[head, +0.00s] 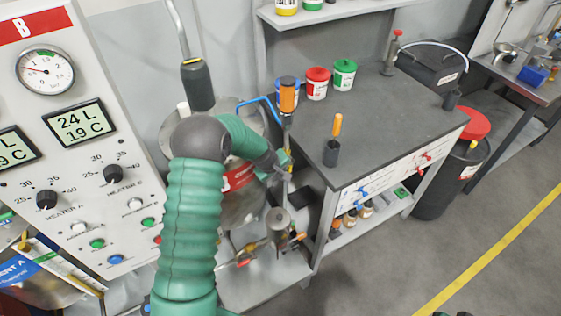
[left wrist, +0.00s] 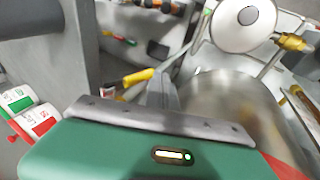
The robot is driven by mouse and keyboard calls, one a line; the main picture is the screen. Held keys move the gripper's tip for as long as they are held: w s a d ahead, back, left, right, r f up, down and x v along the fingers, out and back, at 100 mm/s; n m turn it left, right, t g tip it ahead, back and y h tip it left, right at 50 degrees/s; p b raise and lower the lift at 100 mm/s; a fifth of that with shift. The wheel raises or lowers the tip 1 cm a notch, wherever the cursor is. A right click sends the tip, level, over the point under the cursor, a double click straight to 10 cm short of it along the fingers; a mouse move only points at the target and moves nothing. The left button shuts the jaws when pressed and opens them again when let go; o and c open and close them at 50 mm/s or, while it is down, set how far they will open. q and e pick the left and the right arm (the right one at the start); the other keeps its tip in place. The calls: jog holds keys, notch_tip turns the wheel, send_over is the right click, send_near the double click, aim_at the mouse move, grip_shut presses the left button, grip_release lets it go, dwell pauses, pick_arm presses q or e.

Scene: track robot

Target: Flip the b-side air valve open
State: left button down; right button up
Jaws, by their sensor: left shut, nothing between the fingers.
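My left gripper (head: 284,164) is at the end of the green arm, between the metal tank and the grey workbench. It is shut and empty. In the left wrist view the closed fingers (left wrist: 160,92) point away from the camera, close to a yellow lever handle (left wrist: 138,77) that looks like the air valve's. I cannot tell whether the fingers touch it. In the head view my gripper and arm hide this area, so the valve's position is unclear there.
A control panel (head: 75,185) marked B with a gauge stands at left. The steel tank (left wrist: 225,90) is right of the fingers in the left wrist view. The workbench (head: 385,125) holds cups and tools. A blue pipe (head: 262,103) runs near the arm. Open floor (head: 440,235) lies at right.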

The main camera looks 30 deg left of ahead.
pick_arm(q)
jog(key=shift+r, duration=0.1)
jog(key=shift+r+p, duration=0.65)
jog(key=shift+r, duration=0.1)
jog(key=v, duration=1.6)
jog(key=shift+s+r, duration=0.25)
jog(key=shift+a, duration=0.1)
